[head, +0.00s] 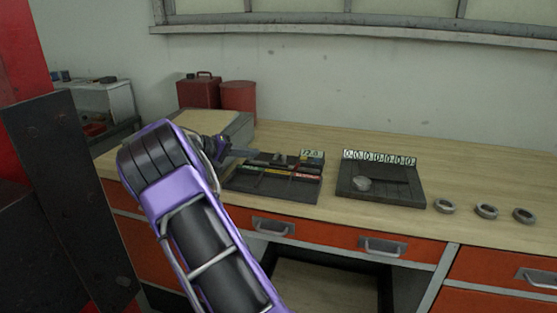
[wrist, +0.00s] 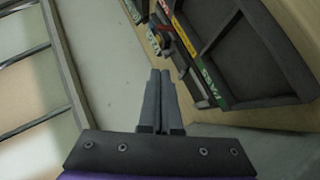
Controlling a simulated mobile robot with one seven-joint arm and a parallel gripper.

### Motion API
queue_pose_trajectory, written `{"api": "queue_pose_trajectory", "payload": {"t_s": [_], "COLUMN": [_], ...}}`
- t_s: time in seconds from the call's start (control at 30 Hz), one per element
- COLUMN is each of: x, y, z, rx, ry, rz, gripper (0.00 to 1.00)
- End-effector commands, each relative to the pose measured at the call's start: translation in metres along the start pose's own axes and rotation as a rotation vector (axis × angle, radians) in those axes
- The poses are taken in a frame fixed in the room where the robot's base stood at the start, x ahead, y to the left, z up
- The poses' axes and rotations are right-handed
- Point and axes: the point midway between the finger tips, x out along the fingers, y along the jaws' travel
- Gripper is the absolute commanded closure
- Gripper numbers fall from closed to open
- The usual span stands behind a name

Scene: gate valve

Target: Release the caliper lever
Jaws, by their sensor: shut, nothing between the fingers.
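My gripper (head: 224,147) is at the left end of a dark measuring stand (head: 272,186) on the workbench in the head view. The stand carries a grey caliper-like bar, a small number plate (head: 312,154) and coloured label strips. I cannot make out the caliper lever for certain. In the wrist view my gripper (wrist: 160,75) points up the picture, its two fingers together with nothing between them. The stand (wrist: 255,50), with a green label, is to the right of the fingers, apart from them in the picture.
A dark board (head: 405,190) with a digit strip and a round grey piece lies right of the stand. Several metal rings (head: 486,211) lie further right on the wooden bench (head: 480,185). A red toolbox (head: 199,91) and red canister (head: 239,97) stand behind. Orange drawers (head: 335,238) are below.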

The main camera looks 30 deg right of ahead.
Motion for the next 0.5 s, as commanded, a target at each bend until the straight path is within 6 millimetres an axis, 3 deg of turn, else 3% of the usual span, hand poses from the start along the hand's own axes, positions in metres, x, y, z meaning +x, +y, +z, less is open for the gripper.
{"api": "queue_pose_trajectory", "payload": {"t_s": [0.33, 0.5], "x": [0.001, 0.018], "y": [0.000, 0.000], "z": [0.000, 0.001], "rx": [0.000, 0.000], "ry": [0.000, -0.002], "rz": [0.000, 0.002], "gripper": [1.00, 1.00]}}
